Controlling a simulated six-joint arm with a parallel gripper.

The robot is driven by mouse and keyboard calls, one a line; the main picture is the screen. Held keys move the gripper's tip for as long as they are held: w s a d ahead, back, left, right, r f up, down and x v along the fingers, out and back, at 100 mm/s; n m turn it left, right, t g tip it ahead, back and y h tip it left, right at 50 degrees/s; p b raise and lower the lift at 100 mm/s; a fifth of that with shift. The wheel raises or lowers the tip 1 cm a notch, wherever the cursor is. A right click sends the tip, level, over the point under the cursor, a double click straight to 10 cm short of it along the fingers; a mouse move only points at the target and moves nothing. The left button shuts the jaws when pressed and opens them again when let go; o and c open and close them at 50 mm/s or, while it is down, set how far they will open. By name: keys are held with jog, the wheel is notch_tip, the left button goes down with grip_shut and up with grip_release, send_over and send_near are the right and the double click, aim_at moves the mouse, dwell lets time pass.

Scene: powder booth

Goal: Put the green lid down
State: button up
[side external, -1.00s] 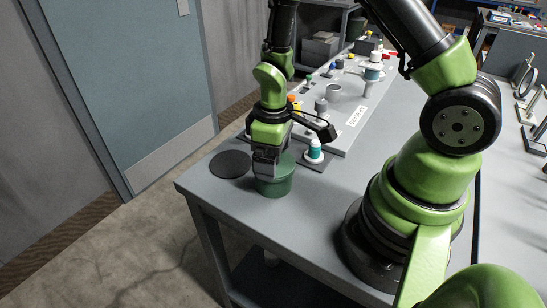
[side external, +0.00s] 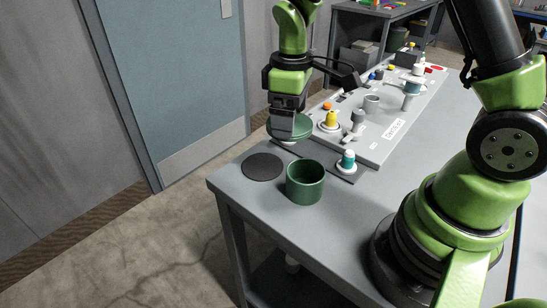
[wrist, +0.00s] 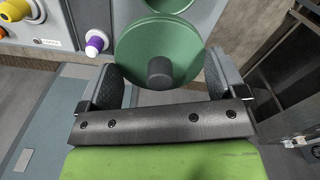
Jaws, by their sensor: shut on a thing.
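My gripper (side external: 287,118) is shut on the green lid (side external: 292,131) and holds it in the air above the table's far left part. In the wrist view the round lid (wrist: 138,45) lies between the fingers (wrist: 163,82), with its dark knob (wrist: 159,73) towards the camera. Exactly where the fingers touch it is unclear. The green pot (side external: 305,187) stands open on the table, nearer the side camera than the lid and apart from it. A flat dark round mat (side external: 263,167) lies empty left of the pot.
A grey panel (side external: 385,150) with coloured knobs and buttons runs along the table behind the pot. A teal-and-white knob (side external: 347,160) stands close to the pot's right. The table's left edge is near the mat.

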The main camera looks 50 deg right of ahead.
aim_at(262, 165)
jog(key=w+f+n, duration=0.3)
jog(key=w+f, duration=0.1)
jog(key=w, duration=0.3)
jog(key=f, duration=0.9)
jog(key=shift+w+f, duration=0.2)
jog(key=shift+f, duration=0.15)
jog(key=o, duration=0.6)
jog(key=shift+o, duration=0.2)
